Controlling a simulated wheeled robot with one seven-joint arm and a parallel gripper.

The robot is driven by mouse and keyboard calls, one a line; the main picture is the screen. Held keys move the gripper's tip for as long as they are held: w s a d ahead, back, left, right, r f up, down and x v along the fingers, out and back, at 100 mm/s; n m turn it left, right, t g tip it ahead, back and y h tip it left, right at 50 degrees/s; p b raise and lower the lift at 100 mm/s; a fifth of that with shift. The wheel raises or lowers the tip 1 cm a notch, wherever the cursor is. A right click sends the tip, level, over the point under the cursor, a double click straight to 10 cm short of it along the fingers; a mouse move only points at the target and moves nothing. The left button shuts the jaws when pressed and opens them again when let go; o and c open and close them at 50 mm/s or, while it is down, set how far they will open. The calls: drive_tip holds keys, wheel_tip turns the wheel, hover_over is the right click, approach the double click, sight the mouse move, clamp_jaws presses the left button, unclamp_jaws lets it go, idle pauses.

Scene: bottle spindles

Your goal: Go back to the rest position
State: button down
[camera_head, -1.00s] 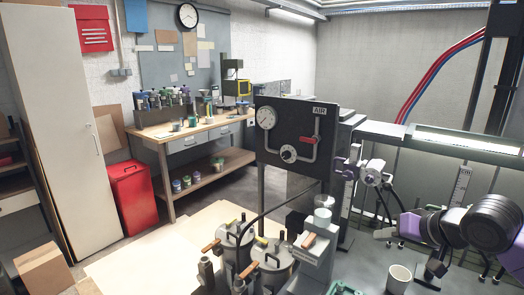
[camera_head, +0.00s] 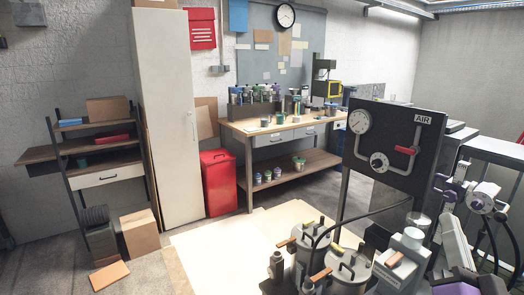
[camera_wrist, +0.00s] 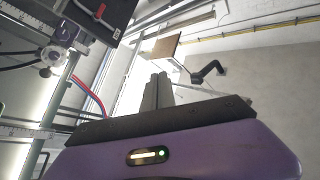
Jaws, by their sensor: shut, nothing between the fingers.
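My gripper (camera_wrist: 157,90) shows in the wrist view as two dark fingers standing close together beyond the purple wrist housing. It is shut and holds nothing. The fingers point up toward a pale wall and touch nothing that I can see. In the head view the fingers do not show; only a dark and purple part at the bottom right edge, likely of my arm, is in view.
The black AIR panel (camera_head: 393,145) with gauge and red valve stands at the right, above lidded metal pots (camera_head: 348,272). A workbench (camera_head: 283,130), a red bin (camera_head: 218,182), a tall white cabinet (camera_head: 168,110) and shelves (camera_head: 103,160) line the back. Pale floor sheets (camera_head: 215,250) lie clear in front.

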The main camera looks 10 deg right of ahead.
drive_tip(key=s+a+f+n+g+y, duration=0.2)
drive_tip(key=s+a+f+n+y, duration=0.1)
drive_tip(key=s+a+f, duration=0.3)
drive_tip(key=s+a+f+n+g+y, duration=0.2)
drive_tip(key=s+a+f, duration=0.4)
drive_tip(key=s+f, duration=0.4)
drive_tip(key=s+a+f+n+g+y, duration=0.2)
drive_tip(key=s+a+f+n+y, duration=0.2)
drive_tip(key=s, duration=0.9)
wheel_tip(320, 180, down, 5)
drive_tip(key=shift+s+a+r+n, duration=0.15)
drive_tip(key=shift+a+n, duration=1.05)
